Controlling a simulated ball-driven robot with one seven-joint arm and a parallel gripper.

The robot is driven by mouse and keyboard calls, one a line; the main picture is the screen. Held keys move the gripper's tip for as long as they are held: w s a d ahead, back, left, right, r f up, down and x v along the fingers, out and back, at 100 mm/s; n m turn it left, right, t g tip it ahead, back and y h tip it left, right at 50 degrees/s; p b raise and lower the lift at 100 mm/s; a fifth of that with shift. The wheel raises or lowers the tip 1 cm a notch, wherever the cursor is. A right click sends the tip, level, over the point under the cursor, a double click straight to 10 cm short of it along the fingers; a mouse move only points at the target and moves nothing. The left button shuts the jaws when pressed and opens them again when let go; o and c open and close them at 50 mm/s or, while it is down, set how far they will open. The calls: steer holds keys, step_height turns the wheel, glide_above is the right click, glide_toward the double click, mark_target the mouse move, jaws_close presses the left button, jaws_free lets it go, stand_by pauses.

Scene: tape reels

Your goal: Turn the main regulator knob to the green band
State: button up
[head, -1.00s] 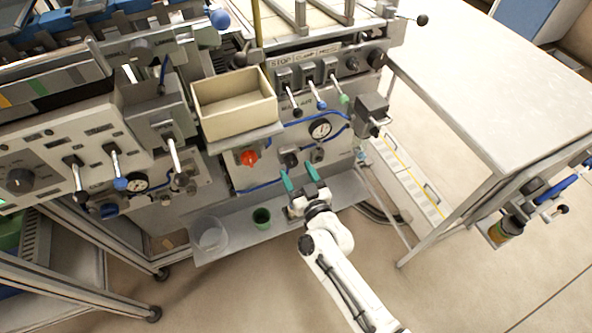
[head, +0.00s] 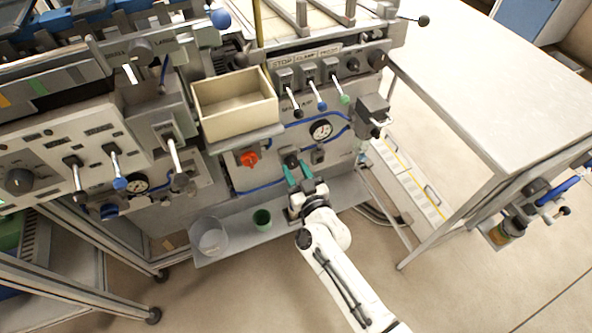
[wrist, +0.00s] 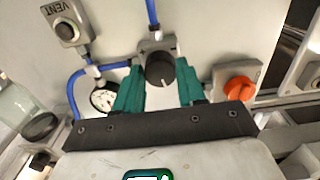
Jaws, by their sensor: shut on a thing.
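The black regulator knob (wrist: 160,69) sits on a grey body on the panel, with blue tubing leading to it. It also shows in the head view (head: 291,159), just beyond my fingertips. My gripper (head: 298,171) reaches up to the panel. In the wrist view its teal fingers (wrist: 159,78) stand on both sides of the knob, shut on it. A round white gauge (head: 321,130) is up and right of the knob in the head view; in the wrist view the gauge (wrist: 102,99) is partly beside the left finger. Its coloured bands are too small to read.
A red knob (head: 249,158) is left of my gripper in the head view. A VENT switch (wrist: 68,30) shows in the wrist view. Below the panel, a shelf holds a green cup (head: 262,219) and a clear jar (head: 209,237). A beige bin (head: 235,104) juts out above.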

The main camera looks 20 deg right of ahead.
steer(key=shift+c, duration=0.7)
steer(key=shift+m, duration=0.3)
steer(key=m, duration=0.4)
steer(key=shift+a, duration=0.1)
steer(key=m, duration=0.6)
steer(key=shift+m, duration=0.4)
steer(key=o, duration=1.1)
steer(key=shift+c, duration=0.2)
steer(key=shift+s, duration=0.1)
